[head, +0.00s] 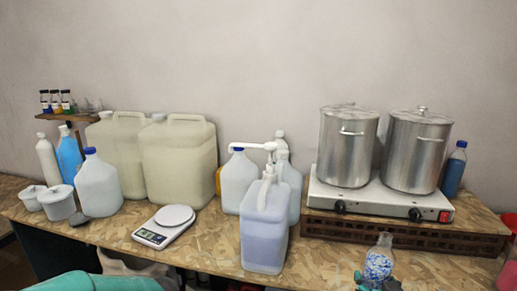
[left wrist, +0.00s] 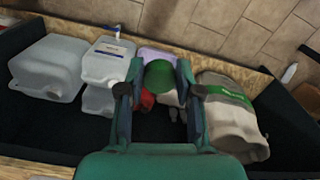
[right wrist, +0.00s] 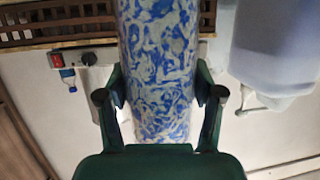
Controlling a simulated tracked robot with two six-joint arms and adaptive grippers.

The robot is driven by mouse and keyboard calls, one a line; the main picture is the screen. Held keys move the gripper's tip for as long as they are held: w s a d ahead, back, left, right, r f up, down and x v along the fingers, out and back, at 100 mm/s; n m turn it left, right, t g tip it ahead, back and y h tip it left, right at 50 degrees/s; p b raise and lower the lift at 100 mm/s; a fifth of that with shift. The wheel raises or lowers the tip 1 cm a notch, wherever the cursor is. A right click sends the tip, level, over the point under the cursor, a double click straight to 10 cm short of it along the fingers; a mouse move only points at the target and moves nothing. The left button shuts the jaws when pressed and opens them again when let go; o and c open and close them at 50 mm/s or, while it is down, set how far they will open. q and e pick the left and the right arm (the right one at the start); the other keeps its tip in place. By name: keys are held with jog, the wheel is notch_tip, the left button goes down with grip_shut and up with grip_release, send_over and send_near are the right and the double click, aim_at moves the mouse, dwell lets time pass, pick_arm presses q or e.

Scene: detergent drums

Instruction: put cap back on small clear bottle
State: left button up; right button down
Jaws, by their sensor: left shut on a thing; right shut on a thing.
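My right gripper (right wrist: 158,80) is shut on the small clear bottle (head: 380,261), at the bottom right of the head view. The bottle's lower part looks blue-and-white speckled, and its clear neck points up with no cap visible on it. In the right wrist view the speckled bottle (right wrist: 158,40) stands between the fingers. My left gripper (left wrist: 159,68) is shut on a round green thing (left wrist: 158,77), which looks like the cap. In the head view only my teal left arm shows at the bottom left; the left fingers and cap are out of frame there.
The bench (head: 330,262) holds a white scale (head: 165,226), a pump-top jug (head: 264,235), large drums (head: 180,160) and a hotplate (head: 380,198) with two steel pots. In the left wrist view, containers and a sack (left wrist: 225,108) lie in a dark space below.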

jog(key=a+f, duration=0.4)
jog(key=f, duration=0.3)
jog(key=a+f+n+y, duration=0.1)
jog(key=a+f, duration=0.2)
jog(key=f, duration=0.3)
jog(key=shift+s+a+f+y, duration=0.15)
jog(key=shift+a+f+y, duration=0.15)
jog(key=shift+a+f, duration=0.1)
jog(key=s+a+f+n+g+y, duration=0.1)
jog(key=s+a+n+y, duration=0.3)
jog(key=a, duration=0.3)
jog(key=s+a+n+g+y, duration=0.2)
jog(key=s+a+n+y, duration=0.2)
jog(key=a, duration=0.4)
jog(key=shift+s+a+f+y, duration=0.2)
jog(key=shift+s+f+y, duration=0.15)
jog(key=shift+s+y, duration=0.3)
jog(key=shift+w, duration=0.1)
